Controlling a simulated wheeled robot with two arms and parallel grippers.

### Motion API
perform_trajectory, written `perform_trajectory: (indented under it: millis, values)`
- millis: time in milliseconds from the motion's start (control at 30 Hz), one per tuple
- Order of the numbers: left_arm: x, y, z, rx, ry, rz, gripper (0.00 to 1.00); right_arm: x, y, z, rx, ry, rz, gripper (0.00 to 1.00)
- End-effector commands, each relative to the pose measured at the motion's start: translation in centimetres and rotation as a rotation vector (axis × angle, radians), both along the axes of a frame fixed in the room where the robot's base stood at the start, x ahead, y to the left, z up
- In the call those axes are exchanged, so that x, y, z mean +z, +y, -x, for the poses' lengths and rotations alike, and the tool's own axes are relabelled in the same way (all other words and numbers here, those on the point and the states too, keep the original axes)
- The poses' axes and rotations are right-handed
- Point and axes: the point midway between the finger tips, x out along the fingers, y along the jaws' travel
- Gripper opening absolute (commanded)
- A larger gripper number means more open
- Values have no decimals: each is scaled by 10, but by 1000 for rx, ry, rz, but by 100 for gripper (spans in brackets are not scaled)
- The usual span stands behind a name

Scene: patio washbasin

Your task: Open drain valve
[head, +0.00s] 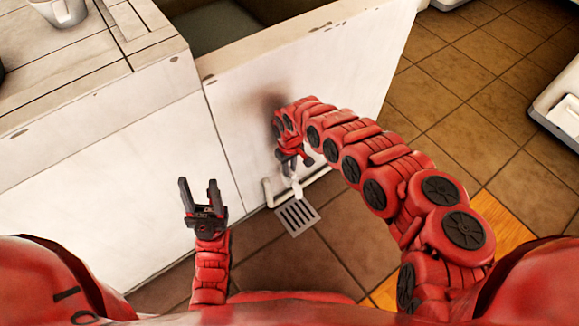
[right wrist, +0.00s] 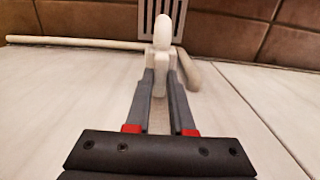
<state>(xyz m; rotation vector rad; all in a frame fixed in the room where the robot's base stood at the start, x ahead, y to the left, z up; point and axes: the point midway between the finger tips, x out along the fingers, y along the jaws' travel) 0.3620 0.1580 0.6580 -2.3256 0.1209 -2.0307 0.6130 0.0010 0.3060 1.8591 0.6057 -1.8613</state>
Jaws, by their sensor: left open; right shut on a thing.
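The drain valve (right wrist: 163,34) is a pale, off-white handle on a pipe at the foot of the white basin front. In the right wrist view its handle stands between the fingertips of my right gripper (right wrist: 160,80), which is shut on it. In the head view the valve (head: 297,187) shows just below my right gripper (head: 293,163), partly hidden by it. Whether the valve is open or shut I cannot tell. My left gripper (head: 201,192) is open and empty, fingers pointing up, in front of the white wall and away from the valve.
A pale pipe (right wrist: 75,42) runs along the foot of the basin wall (head: 310,70). A metal floor grate (head: 297,217) lies in the brown tiles under the valve. A white counter (head: 70,90) with a cup (head: 62,10) is at the left.

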Motion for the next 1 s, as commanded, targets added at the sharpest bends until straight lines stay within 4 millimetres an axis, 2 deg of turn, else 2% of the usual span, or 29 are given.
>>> perform_trajectory:
  millis: [367,1000]
  values:
    - [4,0,-1,0,3,4,50,1,0,-1,123,-1,0,0]
    - [7,0,-2,-2,9,12,50,1,1,-1,704,-3,-1,0]
